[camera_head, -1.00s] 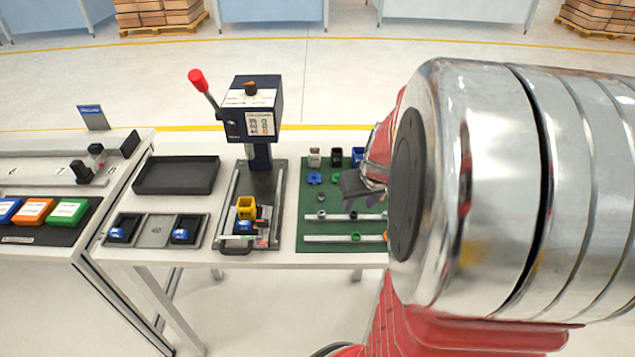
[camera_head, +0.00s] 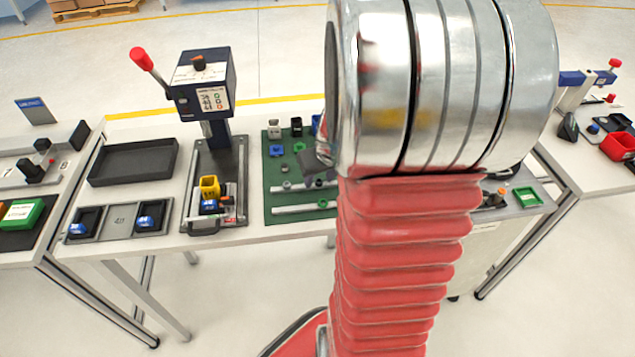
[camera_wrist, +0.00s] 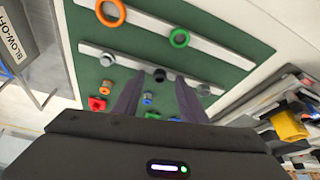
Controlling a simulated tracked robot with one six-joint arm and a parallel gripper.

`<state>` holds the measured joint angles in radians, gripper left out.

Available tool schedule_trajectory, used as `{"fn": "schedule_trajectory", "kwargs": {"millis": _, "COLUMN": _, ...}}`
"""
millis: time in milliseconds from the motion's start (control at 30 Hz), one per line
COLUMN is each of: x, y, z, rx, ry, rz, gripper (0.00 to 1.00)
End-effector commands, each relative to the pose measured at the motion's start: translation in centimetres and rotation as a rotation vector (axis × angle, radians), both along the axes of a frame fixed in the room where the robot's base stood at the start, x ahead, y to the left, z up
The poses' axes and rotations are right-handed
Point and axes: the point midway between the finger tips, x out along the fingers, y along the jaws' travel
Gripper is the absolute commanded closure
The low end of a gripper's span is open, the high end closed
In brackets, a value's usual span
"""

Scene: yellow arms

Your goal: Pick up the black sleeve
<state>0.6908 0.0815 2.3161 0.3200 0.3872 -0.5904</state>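A small round black piece, which looks like the black sleeve (camera_wrist: 159,75), shows in the wrist view against a pale rail on the green mat. It appears between the tips of my gripper (camera_wrist: 157,80). The two dark fingers are apart and the gripper is open, with nothing held. Whether the fingers are level with the piece or above it, I cannot tell. In the head view my gripper (camera_head: 318,172) is over the right part of the green mat (camera_head: 272,170), partly behind my arm. The black piece cannot be made out there.
In the wrist view, an orange ring (camera_wrist: 111,13), a green ring (camera_wrist: 179,38) and a grey ring (camera_wrist: 107,60) are nearby. In the head view, a press with a red-knobbed lever (camera_head: 205,82) and a black tray (camera_head: 134,162) stand left.

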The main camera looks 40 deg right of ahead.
Motion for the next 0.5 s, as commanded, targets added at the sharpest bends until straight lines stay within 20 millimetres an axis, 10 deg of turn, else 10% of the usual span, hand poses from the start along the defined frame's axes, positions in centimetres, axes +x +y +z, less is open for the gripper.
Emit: {"fn": "schedule_trajectory", "kwargs": {"millis": 500, "x": 0.01, "y": -0.04, "z": -0.02, "rx": 0.0, "ry": -0.001, "rz": 0.0, "gripper": 0.61}}
